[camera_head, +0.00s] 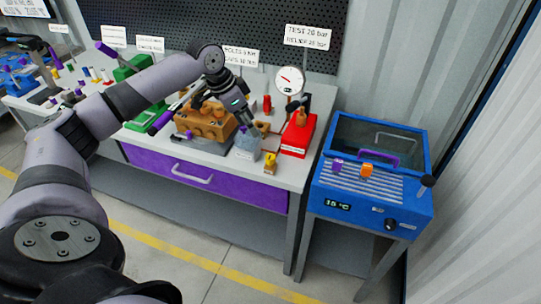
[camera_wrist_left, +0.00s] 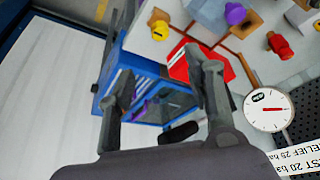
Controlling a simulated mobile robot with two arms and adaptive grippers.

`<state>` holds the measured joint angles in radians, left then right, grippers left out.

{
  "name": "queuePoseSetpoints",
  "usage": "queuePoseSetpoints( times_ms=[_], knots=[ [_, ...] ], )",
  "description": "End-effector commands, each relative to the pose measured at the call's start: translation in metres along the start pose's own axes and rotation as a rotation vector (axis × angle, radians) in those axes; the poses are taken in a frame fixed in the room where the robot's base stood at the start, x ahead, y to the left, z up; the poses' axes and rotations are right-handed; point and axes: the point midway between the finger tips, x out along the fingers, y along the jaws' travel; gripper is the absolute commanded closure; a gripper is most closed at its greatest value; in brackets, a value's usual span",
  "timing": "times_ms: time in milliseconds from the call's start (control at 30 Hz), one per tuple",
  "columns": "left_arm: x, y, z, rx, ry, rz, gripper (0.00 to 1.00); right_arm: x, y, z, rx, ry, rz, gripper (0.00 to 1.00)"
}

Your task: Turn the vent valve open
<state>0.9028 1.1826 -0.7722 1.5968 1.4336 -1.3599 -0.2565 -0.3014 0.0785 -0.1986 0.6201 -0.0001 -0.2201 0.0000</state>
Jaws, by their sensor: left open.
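I cannot tell for sure which part is the vent valve. Small candidates stand on the bench: a yellow fitting (camera_head: 270,163) at the front edge, a purple knob (camera_head: 243,130) by a grey block (camera_head: 247,147), and a red knob (camera_head: 267,103) farther back. The left wrist view also shows the yellow fitting (camera_wrist_left: 160,28), purple knob (camera_wrist_left: 235,14) and red knob (camera_wrist_left: 280,43). My left gripper (camera_head: 243,116) is above the bench near the grey block, left of the red box (camera_head: 298,135). In the left wrist view its fingers (camera_wrist_left: 153,55) are apart with nothing held. My right gripper is out of view.
A round gauge (camera_head: 289,80) stands behind the red box. An orange-brown pump block (camera_head: 205,122) is to the left. A blue bath (camera_head: 370,185) with a clear lid stands right of the bench. A purple drawer (camera_head: 215,182) is below the bench top.

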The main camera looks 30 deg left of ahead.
Motion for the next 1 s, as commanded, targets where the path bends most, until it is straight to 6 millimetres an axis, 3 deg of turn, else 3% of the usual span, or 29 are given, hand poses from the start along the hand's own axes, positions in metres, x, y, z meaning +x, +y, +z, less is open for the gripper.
queuePoseSetpoints(
  times_ms=[167,800,1000],
  knots=[
    [0.018,0.0,0.0,-0.003,-0.003,0.003,0.53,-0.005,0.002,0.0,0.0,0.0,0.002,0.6],
    [0.149,0.0,0.0,-0.002,-0.002,0.001,0.53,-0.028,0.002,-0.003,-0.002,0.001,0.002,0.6],
    [0.168,-0.001,0.0,-0.002,-0.001,0.0,0.53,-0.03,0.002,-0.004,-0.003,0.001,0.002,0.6]
  ],
)
